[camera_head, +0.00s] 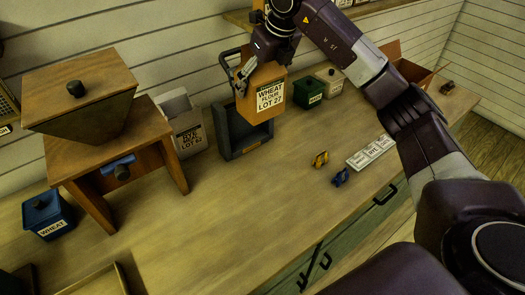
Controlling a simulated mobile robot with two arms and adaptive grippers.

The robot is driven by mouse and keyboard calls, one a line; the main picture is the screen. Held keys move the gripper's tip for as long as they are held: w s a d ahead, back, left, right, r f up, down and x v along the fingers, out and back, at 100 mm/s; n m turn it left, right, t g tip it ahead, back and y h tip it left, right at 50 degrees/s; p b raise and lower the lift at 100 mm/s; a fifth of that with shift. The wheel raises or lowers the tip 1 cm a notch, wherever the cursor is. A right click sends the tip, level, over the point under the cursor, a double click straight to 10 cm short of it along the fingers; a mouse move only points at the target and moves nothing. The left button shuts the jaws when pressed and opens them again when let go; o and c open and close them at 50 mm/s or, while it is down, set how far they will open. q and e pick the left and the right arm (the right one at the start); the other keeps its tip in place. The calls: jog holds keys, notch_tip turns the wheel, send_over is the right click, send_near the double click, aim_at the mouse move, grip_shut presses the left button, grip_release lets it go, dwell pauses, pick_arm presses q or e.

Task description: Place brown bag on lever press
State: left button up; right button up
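The brown bag (265,97), labelled "WHEAT FLOUR LOT 27", is held upright by my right gripper (254,72), whose arm comes in from the right. A dark finger lies along the bag's left side; the far finger is hidden. The lever press (228,134) is a dark grey frame with a black lever on top, standing on the bench near the wall. The bag is at the press's upper right and covers part of it in this view. I cannot tell whether they touch. My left gripper is not in view.
A wooden hopper mill (80,90) stands left, with a grey "RYE" bag (188,137) beside it. A blue "WHEAT" box (47,215), green box (309,92) and pale bag (331,82) stand on the bench. Small clips (321,159) and label cards (370,153) lie front right.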

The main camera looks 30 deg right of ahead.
jog(key=shift+w, duration=0.25)
jog(key=f, duration=0.2)
jog(key=f+p, duration=0.1)
jog(key=f, duration=0.1)
jog(key=f+p, duration=0.1)
jog(key=f, duration=0.2)
jog(key=shift+s+a, duration=0.15)
jog(key=shift+a, duration=0.2)
notch_tip(320, 180, down, 12)
jog(key=p, duration=0.3)
jog(key=shift+d+f, duration=0.15)
jog(key=shift+f, duration=0.1)
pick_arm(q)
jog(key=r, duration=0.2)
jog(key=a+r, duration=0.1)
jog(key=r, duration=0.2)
